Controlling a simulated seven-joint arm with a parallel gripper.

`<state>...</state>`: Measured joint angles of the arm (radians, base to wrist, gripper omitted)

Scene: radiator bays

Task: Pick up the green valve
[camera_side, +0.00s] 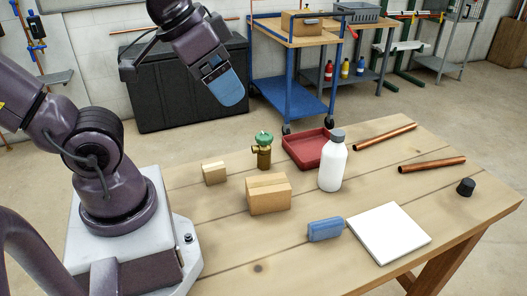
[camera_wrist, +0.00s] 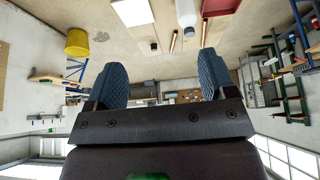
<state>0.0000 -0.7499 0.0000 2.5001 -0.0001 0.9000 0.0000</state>
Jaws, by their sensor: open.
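The green valve (camera_side: 263,151) stands upright on the wooden table, with a brass body and a green top. It is just left of the red tray (camera_side: 306,149) and behind the larger cardboard box (camera_side: 268,193). I do not make it out in the wrist view. My gripper (camera_side: 229,90), with blue fingers, is raised well above the table, up and to the left of the valve in the side view. In the wrist view my gripper (camera_wrist: 162,72) has its two fingers wide apart, with nothing between them.
A small box (camera_side: 214,173) stands left of the valve. A white bottle (camera_side: 332,166) with a grey cap stands to its right. A blue block (camera_side: 325,229), white slab (camera_side: 388,233), copper pipes (camera_side: 432,165) and black cap (camera_side: 466,187) lie farther right. The table's front left is clear.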

